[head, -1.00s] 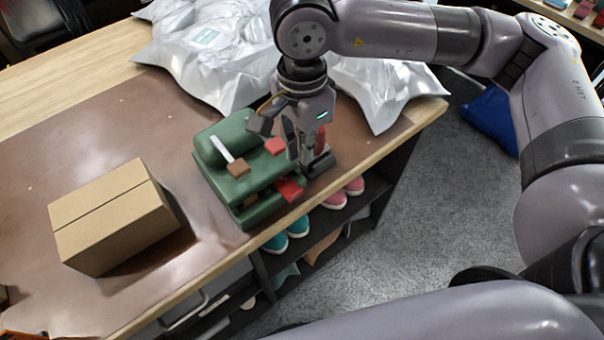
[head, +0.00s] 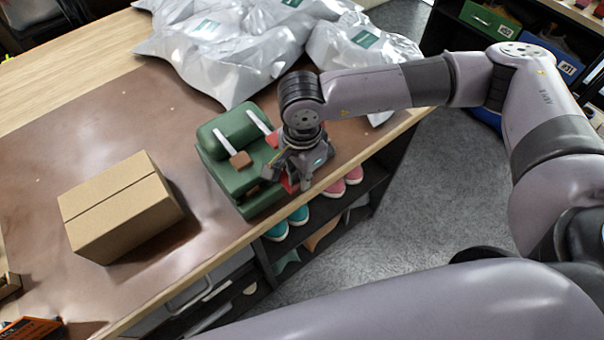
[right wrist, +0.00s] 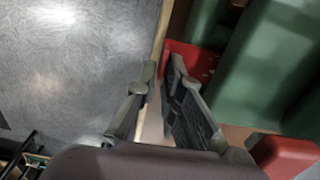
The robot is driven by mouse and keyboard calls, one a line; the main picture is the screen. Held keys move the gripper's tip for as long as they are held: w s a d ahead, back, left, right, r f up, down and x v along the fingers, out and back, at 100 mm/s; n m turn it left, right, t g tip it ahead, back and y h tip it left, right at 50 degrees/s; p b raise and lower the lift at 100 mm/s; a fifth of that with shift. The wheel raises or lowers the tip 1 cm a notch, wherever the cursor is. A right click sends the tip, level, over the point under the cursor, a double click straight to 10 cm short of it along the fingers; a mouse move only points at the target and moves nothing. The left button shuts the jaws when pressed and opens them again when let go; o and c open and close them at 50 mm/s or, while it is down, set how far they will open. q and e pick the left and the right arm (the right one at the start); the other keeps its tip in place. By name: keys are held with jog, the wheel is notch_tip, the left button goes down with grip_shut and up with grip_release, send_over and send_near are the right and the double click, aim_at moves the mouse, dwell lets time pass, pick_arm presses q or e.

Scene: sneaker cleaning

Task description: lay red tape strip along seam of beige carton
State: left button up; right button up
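The beige carton (head: 122,208) sits closed on the brown mat, with its seam running along the top. To its right stands a green tape dispenser (head: 228,165) with a brown block (head: 240,159) on it. Red pieces show at its right side, one (head: 272,139) above and one (head: 290,184) low by the fingers; the gripper partly hides them. My right gripper (head: 290,176) points down at the dispenser's right side. In the right wrist view its fingers (right wrist: 162,68) are apart, with a red strip-like piece (right wrist: 200,62) at the right fingertip. My left gripper is out of view.
Silvery plastic bags (head: 215,60) lie behind the dispenser. The table's wooden front edge (head: 225,258) runs close by the dispenser, with shoes (head: 299,215) on the shelf below. An orange-and-black box (head: 30,328) is at the bottom left. The mat (head: 85,130) behind the carton is clear.

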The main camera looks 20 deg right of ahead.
jog(key=shift+c, duration=0.3)
grip_shut()
jog(key=s+d+b, duration=0.3)
jog(key=s, duration=0.6)
jog(key=shift+s+d, duration=0.2)
dwell(0.9)
jog(key=shift+r, duration=0.15)
notch_tip(320, 180, up, 8)
jog(key=p, duration=0.3)
dwell(0.6)
